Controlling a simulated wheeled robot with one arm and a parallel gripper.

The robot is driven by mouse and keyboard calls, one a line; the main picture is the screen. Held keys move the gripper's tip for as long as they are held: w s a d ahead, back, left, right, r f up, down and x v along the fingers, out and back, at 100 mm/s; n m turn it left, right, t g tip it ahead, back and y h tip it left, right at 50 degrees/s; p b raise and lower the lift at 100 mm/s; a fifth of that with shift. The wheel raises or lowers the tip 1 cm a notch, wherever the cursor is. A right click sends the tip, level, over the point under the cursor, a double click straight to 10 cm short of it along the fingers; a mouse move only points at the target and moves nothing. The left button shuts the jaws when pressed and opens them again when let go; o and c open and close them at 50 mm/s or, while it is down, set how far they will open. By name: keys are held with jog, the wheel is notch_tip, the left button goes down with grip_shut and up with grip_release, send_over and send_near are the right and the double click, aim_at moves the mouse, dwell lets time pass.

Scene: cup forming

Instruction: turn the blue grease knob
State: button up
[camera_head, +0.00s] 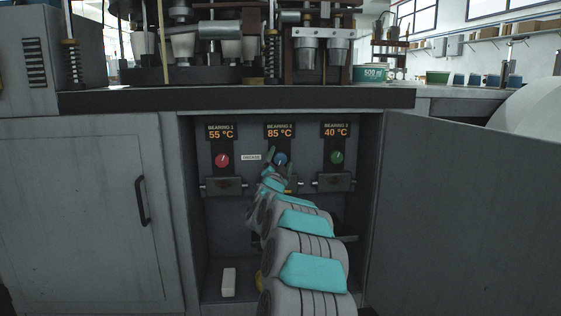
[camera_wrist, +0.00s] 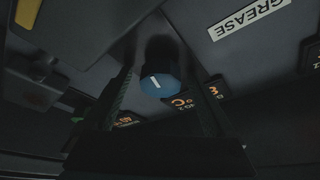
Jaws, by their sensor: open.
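The blue grease knob (camera_head: 281,158) is on the back panel of the open cabinet, under the middle display, which reads "BEARING 2, 85 °C" (camera_head: 279,131). In the wrist view the blue knob (camera_wrist: 158,84) has a white pointer line and sits between my two fingers. My gripper (camera_wrist: 160,85) is open, with one finger on each side of the knob. I cannot tell whether either finger touches it. In the head view my gripper (camera_head: 277,157) is at the knob and my arm partly hides the area below it.
A red knob (camera_head: 222,160) sits left under "55 °C", and a green knob (camera_head: 337,157) sits right under "40 °C". A "GREASE" label (camera_head: 251,157) is between red and blue. Bracket ledges run below. The cabinet door (camera_head: 465,220) stands open right; a white block (camera_head: 228,282) is on the floor.

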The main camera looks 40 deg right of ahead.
jog(key=v, duration=0.7)
jog(key=shift+s+a, duration=0.2)
jog(key=shift+a, duration=0.15)
jog(key=shift+f, duration=0.15)
dwell(0.4)
jog(key=a+n+y+p, duration=0.5)
jog(key=a+n+y, duration=0.65)
jog(key=a, duration=1.35)
jog(key=s+a+f+n+g+y+p, duration=0.1)
jog(key=s+a+f+g+y, duration=0.2)
jog(key=s+a, duration=0.45)
jog(key=s+a+f+n+g+y+p, duration=0.2)
jog(key=s+a+f+n+g+y, duration=0.1)
jog(key=s+a, duration=0.4)
jog(key=s+a+f+n+g+h+p, duration=0.1)
jog(key=s+g, duration=0.9)
jog(key=s, duration=2.6)
jog(key=f+n+h+p, duration=0.1)
jog(key=f+n+p, duration=0.1)
jog(key=p, duration=0.1)
jog(key=shift+s, duration=0.15)
